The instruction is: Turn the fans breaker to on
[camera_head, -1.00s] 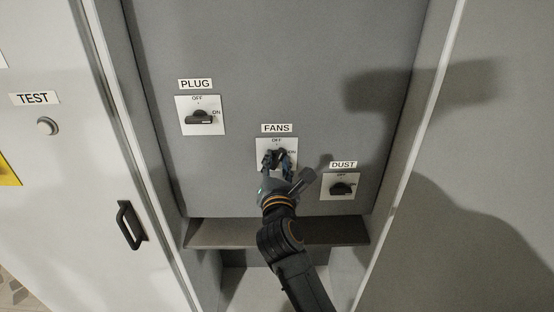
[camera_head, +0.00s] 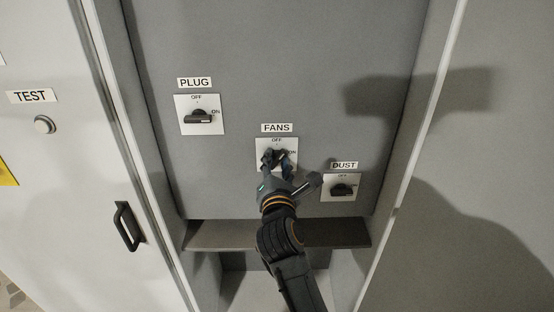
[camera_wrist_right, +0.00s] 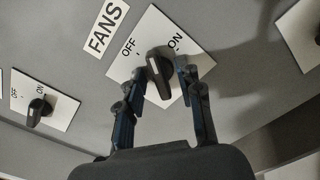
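The fans breaker is a black rotary knob on a white plate (camera_head: 262,145) under the FANS label (camera_head: 277,128). My right gripper (camera_head: 277,156) is at this knob and partly hides it in the head view. In the right wrist view the fans knob (camera_wrist_right: 160,75) stands between the two fingertips of my right gripper (camera_wrist_right: 162,72). The fingers are apart, on either side of the knob, with small gaps seeming to show. The knob's white mark points between OFF and ON. Contact with the knob cannot be told for sure. My left gripper is not in view.
The plug breaker (camera_head: 199,117) is up left and the dust breaker (camera_head: 342,189) is low right, near my right wrist. A ledge (camera_head: 215,235) runs below the panel. A TEST button (camera_head: 44,124) and a door handle (camera_head: 128,226) are on the left cabinet.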

